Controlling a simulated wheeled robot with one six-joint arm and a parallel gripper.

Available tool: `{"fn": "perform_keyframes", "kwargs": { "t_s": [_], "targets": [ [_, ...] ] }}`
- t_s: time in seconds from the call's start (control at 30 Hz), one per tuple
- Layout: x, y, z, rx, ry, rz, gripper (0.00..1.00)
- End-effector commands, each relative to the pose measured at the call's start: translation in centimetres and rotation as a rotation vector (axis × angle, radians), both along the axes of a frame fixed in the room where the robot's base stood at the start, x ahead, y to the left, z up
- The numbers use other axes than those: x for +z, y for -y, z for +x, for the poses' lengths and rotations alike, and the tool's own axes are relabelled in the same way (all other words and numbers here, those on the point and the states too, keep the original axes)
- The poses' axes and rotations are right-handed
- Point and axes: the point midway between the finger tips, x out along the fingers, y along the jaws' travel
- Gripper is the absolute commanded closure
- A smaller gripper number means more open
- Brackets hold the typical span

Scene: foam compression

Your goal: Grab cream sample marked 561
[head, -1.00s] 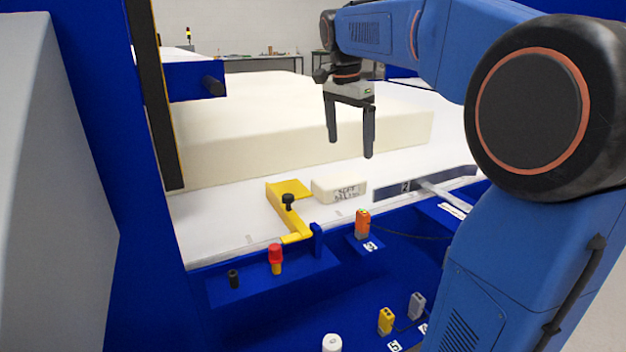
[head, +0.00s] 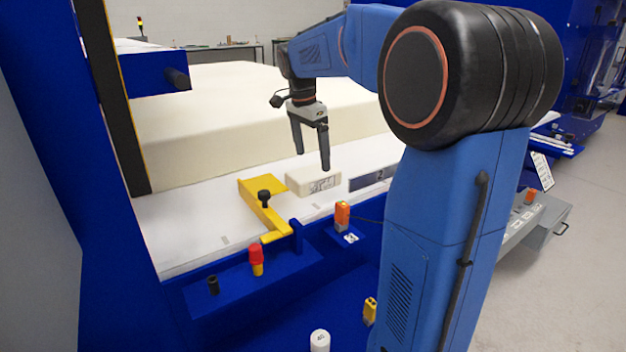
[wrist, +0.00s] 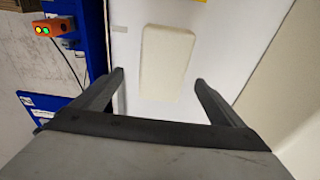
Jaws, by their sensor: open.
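A small cream block (head: 313,181) with dark marking on its front side lies on the white surface in the head view. The marking is too small to read for certain. In the wrist view the cream block (wrist: 168,60) lies ahead of the fingers, its plain top showing. My gripper (head: 311,158) is open and empty, above and slightly behind the block. In the wrist view the fingertips of my gripper (wrist: 158,78) stand wide apart, one to each side of the block's near end, not touching it.
A yellow bracket with a black knob (head: 264,198) stands just left of the block. A large cream foam slab (head: 220,130) lies behind. An orange sensor (head: 342,215) and a red-yellow button (head: 256,258) sit on the blue frame in front. White surface (head: 190,225) is clear at left.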

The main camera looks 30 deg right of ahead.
Motion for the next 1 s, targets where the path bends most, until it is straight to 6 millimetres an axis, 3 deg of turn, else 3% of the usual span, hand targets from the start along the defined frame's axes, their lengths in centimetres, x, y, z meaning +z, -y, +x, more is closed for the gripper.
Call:
{"fn": "perform_keyframes", "kwargs": {
  "t_s": [0.27, 0.63, 0.97, 1.0],
  "targets": [
    [-1.9, 0.3, 0.1, 0.0, 0.0, 0.0, 0.08],
    [-6.2, 0.9, 0.6, 0.0, -0.001, 0.0, 0.08],
    [-6.7, 1.0, 0.7, 0.0, 0.0, 0.0, 0.08],
    [-6.7, 1.0, 0.7, 0.0, 0.0, 0.0, 0.17]
  ]
}}
